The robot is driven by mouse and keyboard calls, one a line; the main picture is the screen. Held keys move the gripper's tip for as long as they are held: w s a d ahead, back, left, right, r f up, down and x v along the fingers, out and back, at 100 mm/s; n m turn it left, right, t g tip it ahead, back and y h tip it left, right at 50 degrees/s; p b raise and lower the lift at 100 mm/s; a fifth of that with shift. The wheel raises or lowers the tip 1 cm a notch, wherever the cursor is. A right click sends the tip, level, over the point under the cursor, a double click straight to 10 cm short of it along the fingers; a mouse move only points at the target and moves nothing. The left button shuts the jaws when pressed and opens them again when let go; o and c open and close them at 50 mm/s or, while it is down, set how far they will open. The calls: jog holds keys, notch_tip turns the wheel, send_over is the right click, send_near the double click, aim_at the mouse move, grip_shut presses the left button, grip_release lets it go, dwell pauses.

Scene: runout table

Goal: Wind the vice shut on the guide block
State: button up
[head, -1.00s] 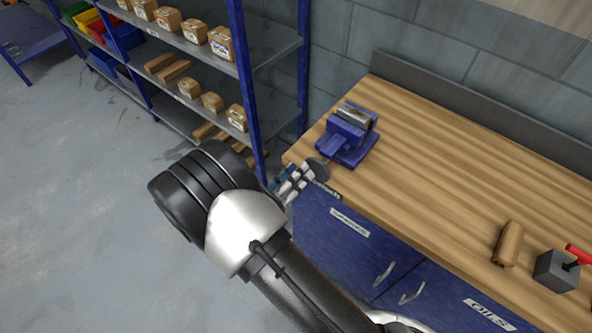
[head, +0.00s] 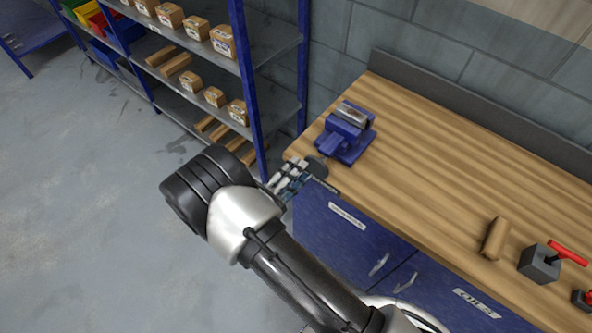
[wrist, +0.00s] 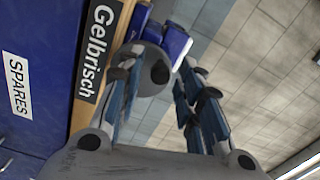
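The blue vice (head: 343,140) stands at the near left corner of the wooden bench. A grey metal block (head: 353,116), probably the guide block, shows at its top; I cannot tell if the jaws touch it. A round grey hub (head: 317,167) sticks out of the vice's front, past the bench edge. My gripper (head: 302,172) is at this hub. In the wrist view the hub (wrist: 152,70) lies between the fingertips, nearer the left finger, with a gap to the right finger. The gripper (wrist: 157,62) is open. Part of the vice (wrist: 177,42) shows behind.
Blue cabinets (head: 345,232) lie under the bench top. A shelf unit with a blue post (head: 248,90) stands close left of the gripper. The bench middle is clear.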

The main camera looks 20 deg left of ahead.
jog(key=n+p, duration=0.1)
jog(key=n, duration=0.9)
jog(key=shift+p, duration=0.35)
jog(key=shift+c, duration=0.3)
grip_shut()
jog(key=m, duration=0.3)
jog(key=shift+s+d+r, duration=0.15)
jog(key=shift+d+r, duration=0.15)
jog(key=shift+d, duration=0.05)
jog(key=shift+s+d+r+m, duration=0.1)
jog(key=shift+d+m, duration=0.1)
jog(key=shift+m, duration=0.7)
jog(key=shift+s+d+r+m, duration=0.1)
jog(key=shift+d+m, duration=0.05)
jog(key=shift+m, duration=0.75)
